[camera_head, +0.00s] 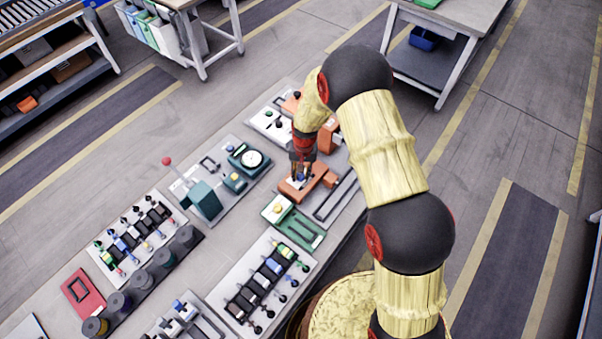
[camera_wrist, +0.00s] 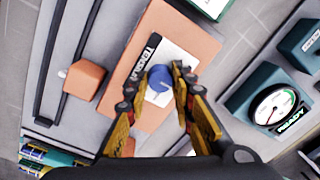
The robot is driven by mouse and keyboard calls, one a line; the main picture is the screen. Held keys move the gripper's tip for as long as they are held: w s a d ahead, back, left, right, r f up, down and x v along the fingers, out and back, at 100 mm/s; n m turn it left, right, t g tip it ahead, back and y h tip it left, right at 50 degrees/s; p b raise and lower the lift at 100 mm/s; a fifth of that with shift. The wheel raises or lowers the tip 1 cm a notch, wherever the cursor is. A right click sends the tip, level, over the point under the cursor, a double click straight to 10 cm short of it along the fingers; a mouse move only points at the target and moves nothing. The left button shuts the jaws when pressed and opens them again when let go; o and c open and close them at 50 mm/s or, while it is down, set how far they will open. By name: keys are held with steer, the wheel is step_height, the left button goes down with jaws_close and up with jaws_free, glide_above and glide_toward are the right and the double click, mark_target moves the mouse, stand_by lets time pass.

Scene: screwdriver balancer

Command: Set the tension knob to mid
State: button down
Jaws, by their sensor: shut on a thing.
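The tension knob (camera_wrist: 158,75) is small, round and blue. It sits on a white plate with a black TENSION label (camera_wrist: 145,57) on an orange block (camera_wrist: 183,42). In the head view the orange block (camera_head: 290,190) is on the bench below my gripper (camera_head: 301,174). In the wrist view my gripper (camera_wrist: 160,90) has one finger on each side of the knob and is shut on it. The knob's setting is too small to read, and the fingers partly cover the plate.
A smaller orange block (camera_wrist: 85,80) stands beside a dark slotted rail. A dial gauge marked READY (camera_wrist: 272,108) is on the other side. A green fixture (camera_head: 300,229) and racks of coloured tools (camera_head: 262,280) are close by on the bench.

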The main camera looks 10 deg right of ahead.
mark_target(302, 174)
steer(key=shift+w, duration=0.1)
stand_by(0.3)
steer(key=c, duration=1.5)
jaws_free()
step_height(302, 174, up, 12)
steer(key=shift+d, duration=0.3)
